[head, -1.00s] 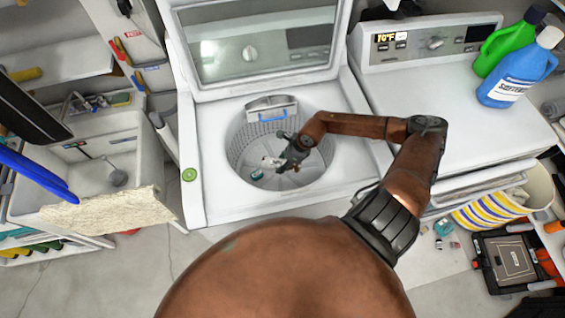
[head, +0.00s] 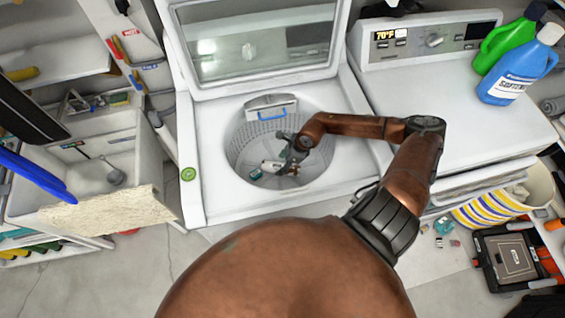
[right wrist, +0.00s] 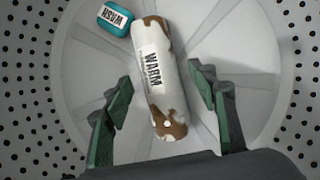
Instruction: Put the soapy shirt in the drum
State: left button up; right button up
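A rolled white bundle with brown patches and a "WARM" label (right wrist: 160,85) lies on the drum floor in the right wrist view; it looks like the shirt, though soap is hard to make out. It shows small in the head view (head: 271,167). The washer drum (head: 245,140) is open at the top. My right gripper (head: 286,162) is down inside the drum. In the right wrist view its fingers (right wrist: 160,78) are spread on either side of the bundle, with gaps on both sides. My left gripper is not in view.
A teal "WASH" item (right wrist: 115,18) lies by the bundle. The raised lid (head: 255,50) stands behind the drum. A dryer (head: 450,110) with green (head: 510,40) and blue (head: 520,70) bottles stands right. A sink (head: 85,165) stands left, and a striped basket (head: 500,205) right.

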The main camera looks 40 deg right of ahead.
jog(key=shift+o, duration=0.3)
jog(key=shift+r, duration=0.4)
jog(key=p+v, duration=0.2)
jog(key=v, duration=1)
jog(key=shift+r, duration=0.2)
jog(key=shift+w, duration=0.1)
